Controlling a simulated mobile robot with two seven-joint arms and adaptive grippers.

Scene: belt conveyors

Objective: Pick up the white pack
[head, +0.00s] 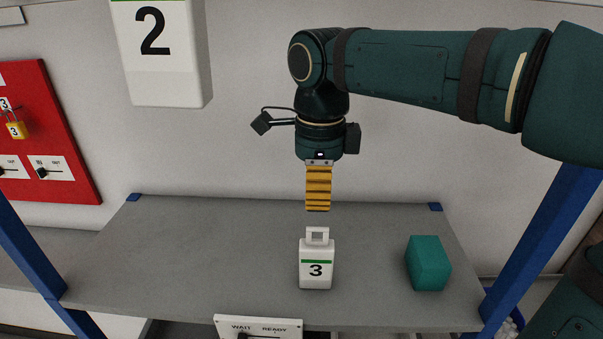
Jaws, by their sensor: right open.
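The white pack (316,268) stands upright on the grey shelf (180,250), near the middle of its front part. It has a loop handle on top, a green stripe and a black number 3. My right gripper (318,209) points down above and behind the pack's handle in the picture, with a small gap between them. Its yellow fingers show edge-on, and nothing is held in them. My left gripper is not in the head view.
A teal block (428,263) sits on the shelf right of the pack. A WAIT/READY panel (258,328) is at the front edge. Blue posts (540,240) flank the shelf. A white box marked 2 (160,60) is up left, near a red board (45,130). The shelf's left part is clear.

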